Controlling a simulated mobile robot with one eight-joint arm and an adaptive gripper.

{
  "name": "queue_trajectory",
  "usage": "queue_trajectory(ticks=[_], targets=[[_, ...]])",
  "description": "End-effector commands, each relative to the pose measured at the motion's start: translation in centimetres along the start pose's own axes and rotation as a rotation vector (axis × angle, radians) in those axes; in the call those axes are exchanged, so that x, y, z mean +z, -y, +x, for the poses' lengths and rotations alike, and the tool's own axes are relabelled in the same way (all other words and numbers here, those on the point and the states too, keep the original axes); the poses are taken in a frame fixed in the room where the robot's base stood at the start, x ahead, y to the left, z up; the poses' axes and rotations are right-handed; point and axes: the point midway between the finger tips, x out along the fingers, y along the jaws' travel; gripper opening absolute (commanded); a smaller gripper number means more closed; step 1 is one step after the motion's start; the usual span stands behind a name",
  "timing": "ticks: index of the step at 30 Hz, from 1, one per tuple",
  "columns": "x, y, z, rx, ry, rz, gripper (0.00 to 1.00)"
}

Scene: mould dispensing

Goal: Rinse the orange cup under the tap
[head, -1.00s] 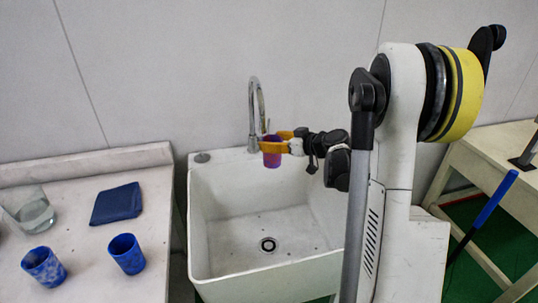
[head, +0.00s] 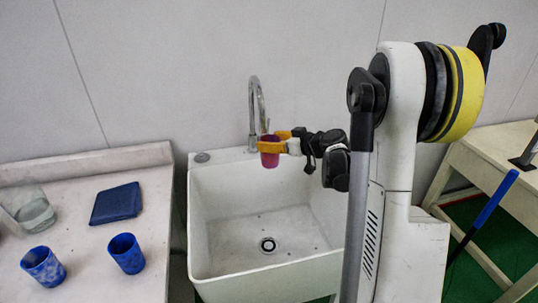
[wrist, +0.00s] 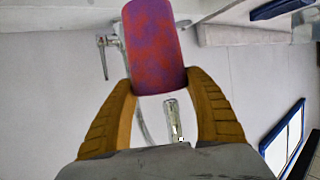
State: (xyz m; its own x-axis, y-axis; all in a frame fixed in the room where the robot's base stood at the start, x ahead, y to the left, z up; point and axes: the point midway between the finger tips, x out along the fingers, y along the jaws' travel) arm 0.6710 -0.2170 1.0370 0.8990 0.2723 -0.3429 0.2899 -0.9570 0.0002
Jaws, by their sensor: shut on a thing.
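A cup mottled orange-red and purple (head: 269,159) is held just below the spout end of the chrome tap (head: 252,105), above the back of the sink. My gripper (head: 276,146) has orange-yellow fingers and is shut on this cup. In the wrist view the cup (wrist: 155,50) sits between the tips of my gripper (wrist: 158,80), one finger on each side. Parts of the chrome tap (wrist: 173,118) show behind it there. No water stream can be made out. The inside of the cup is hidden.
The white sink (head: 225,277) is empty, with a drain (head: 267,244) in its floor. A bench (head: 490,160) stands right.

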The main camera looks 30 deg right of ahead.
Motion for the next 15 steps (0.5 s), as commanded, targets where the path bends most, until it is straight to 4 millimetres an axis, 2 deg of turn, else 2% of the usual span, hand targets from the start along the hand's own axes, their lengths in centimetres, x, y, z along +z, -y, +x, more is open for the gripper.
queue_trajectory(ticks=[6, 15], targets=[[0.15, -0.61, -0.37, -0.001, 0.000, 0.001, 0.35], [0.13, -0.52, -0.33, -0.001, 0.000, 0.000, 0.35]])
